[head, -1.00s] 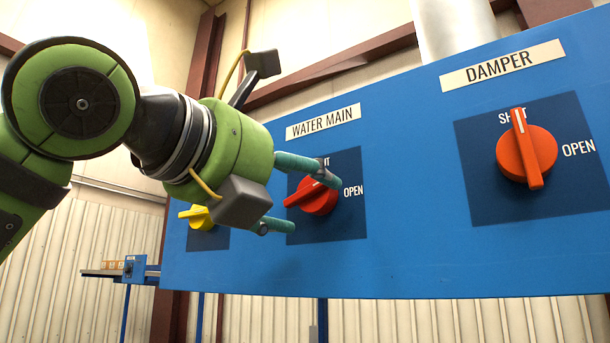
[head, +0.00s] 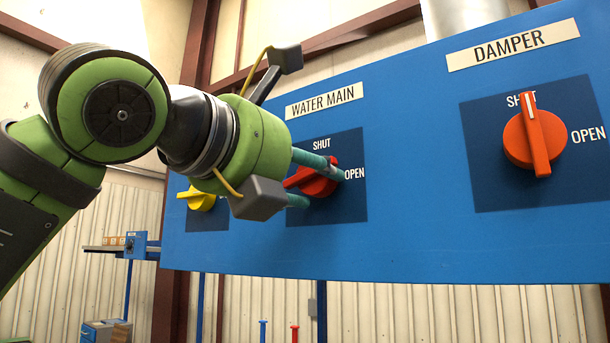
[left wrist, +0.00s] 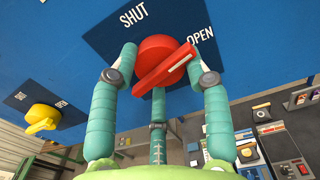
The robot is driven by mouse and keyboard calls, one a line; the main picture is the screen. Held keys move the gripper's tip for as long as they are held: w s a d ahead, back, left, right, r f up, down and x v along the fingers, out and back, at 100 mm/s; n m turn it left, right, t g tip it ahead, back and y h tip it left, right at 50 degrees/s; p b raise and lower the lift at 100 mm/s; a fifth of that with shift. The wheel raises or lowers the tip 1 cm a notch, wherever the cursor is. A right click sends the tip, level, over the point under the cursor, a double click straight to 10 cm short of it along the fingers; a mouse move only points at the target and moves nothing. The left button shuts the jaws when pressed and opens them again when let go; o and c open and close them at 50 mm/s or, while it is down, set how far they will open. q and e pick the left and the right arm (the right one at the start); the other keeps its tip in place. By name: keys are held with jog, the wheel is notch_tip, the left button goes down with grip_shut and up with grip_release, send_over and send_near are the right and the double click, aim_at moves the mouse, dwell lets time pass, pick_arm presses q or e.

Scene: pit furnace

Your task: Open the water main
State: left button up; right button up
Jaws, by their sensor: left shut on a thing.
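The water main knob (head: 317,183) is a red round dial with a bar handle, on a dark blue square under the WATER MAIN label (head: 326,99). In the left wrist view the knob (left wrist: 158,50) has its bar slanted, with the white-marked end towards the word OPEN. My left gripper (head: 326,188) is at the knob, its teal fingers closed in around it. In the left wrist view one fingertip is at the knob's left side and one at the bar's right end; a third finger is below. The fingers partly cover the knob in the head view. My right gripper is out of view.
An orange damper knob (head: 534,141) on the same blue panel (head: 420,230) points up to SHUT. A yellow knob (head: 198,199) is left of the water main, partly behind my gripper. A shelf with small boxes (head: 114,241) stands farther back at left.

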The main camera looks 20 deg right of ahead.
pick_arm(q)
jog(key=m, duration=0.3)
jog(key=shift+d+f, duration=0.1)
jog(key=shift+f, duration=0.2)
jog(key=o, duration=1.1)
jog(key=shift+r, duration=0.1)
jog(key=shift+r, duration=0.1)
jog(key=v, duration=1.2)
